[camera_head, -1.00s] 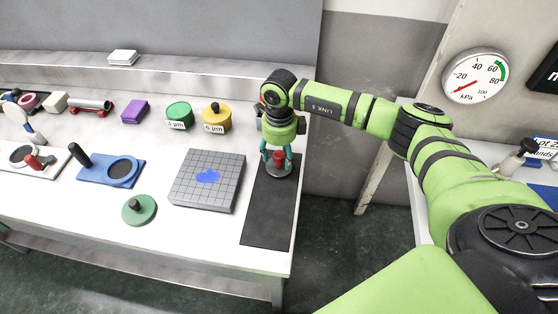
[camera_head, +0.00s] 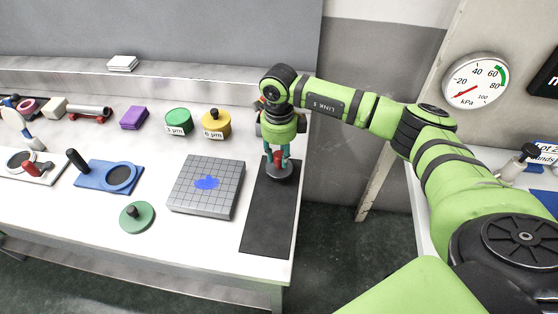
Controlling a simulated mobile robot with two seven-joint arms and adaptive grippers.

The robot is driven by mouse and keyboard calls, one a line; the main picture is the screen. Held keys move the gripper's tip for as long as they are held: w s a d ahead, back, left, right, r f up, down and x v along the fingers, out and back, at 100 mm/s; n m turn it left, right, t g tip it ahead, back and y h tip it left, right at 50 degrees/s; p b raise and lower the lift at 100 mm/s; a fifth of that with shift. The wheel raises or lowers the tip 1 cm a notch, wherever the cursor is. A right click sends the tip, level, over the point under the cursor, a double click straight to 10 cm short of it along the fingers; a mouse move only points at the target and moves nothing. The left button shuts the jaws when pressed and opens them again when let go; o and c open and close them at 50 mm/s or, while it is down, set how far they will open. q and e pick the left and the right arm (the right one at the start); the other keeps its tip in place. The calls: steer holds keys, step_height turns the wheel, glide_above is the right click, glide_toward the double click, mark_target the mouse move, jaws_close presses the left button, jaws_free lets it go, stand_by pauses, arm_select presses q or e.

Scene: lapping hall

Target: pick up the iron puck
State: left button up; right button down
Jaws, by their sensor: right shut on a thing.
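The iron puck (camera_head: 279,173) is a dark grey disc with a red knob, at the far end of the black mat (camera_head: 268,222). My right gripper (camera_head: 277,156) comes down over it from above and is shut on its red knob. The puck appears upright; I cannot tell whether it touches the mat. The upper part of the knob is partly hidden by the fingers. My left gripper is not in view.
A grey grooved plate (camera_head: 192,200) with a blue smear lies left of the mat. A green disc with a knob (camera_head: 137,217), a blue holder (camera_head: 94,177), a yellow tub (camera_head: 216,126) and a green tub (camera_head: 178,123) stand further left. The table's right edge is close.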

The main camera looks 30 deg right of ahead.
steer(key=shift+s+r+b, duration=0.1)
steer(key=shift+r+b, duration=0.2)
steer(key=shift+r, duration=0.65)
steer(key=s+r+b, duration=0.2)
steer(key=s+r, duration=0.4)
steer(key=s, duration=0.5)
steer(key=shift+s+a+r, duration=0.2)
steer(key=shift+s+r, duration=0.05)
steer(key=shift+r, duration=0.15)
steer(key=c, duration=1.6)
jaws_free()
steer(key=c, duration=0.3)
steer(key=shift+c, duration=0.2)
